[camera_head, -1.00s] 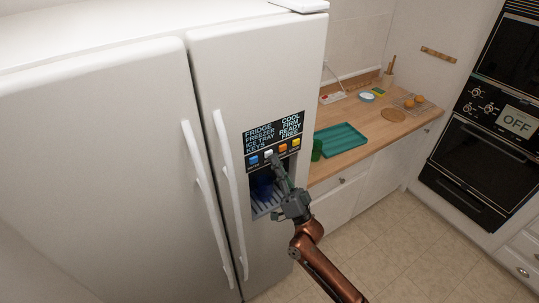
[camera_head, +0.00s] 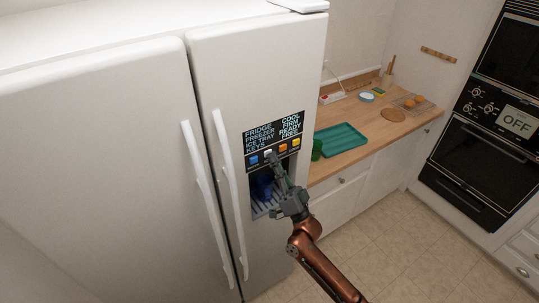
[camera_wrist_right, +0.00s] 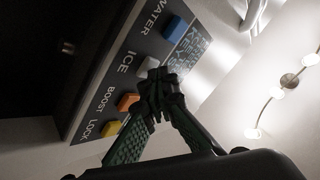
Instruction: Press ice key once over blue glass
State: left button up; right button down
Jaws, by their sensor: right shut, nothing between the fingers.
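The white ICE key (camera_head: 268,153) is in the fridge dispenser's key row, between the blue WATER key (camera_head: 253,160) and the orange BOOST key (camera_head: 282,148). In the right wrist view the ICE key (camera_wrist_right: 148,64) lies just beyond my right fingertips. My right gripper (camera_head: 272,160) is shut and empty, its tips at or very near the ICE key; I cannot tell whether they touch. It also shows in the wrist view (camera_wrist_right: 160,82). The blue glass (camera_head: 263,188) stands in the dispenser bay below the keys, partly hidden by my gripper. My left gripper is not in view.
The display (camera_head: 272,132) reads ice tray ready and keys free. The yellow LOCK key (camera_head: 296,142) ends the row. The fridge door handle (camera_head: 228,190) stands left of the bay.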

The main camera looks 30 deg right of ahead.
jog(key=shift+s, duration=0.9)
jog(key=shift+s+d+p, duration=0.15)
jog(key=shift+s+p, duration=0.2)
jog(key=shift+s, duration=0.9)
jog(key=shift+s+d+p, duration=0.1)
jog(key=shift+s+p, duration=0.2)
jog(key=shift+s, duration=0.95)
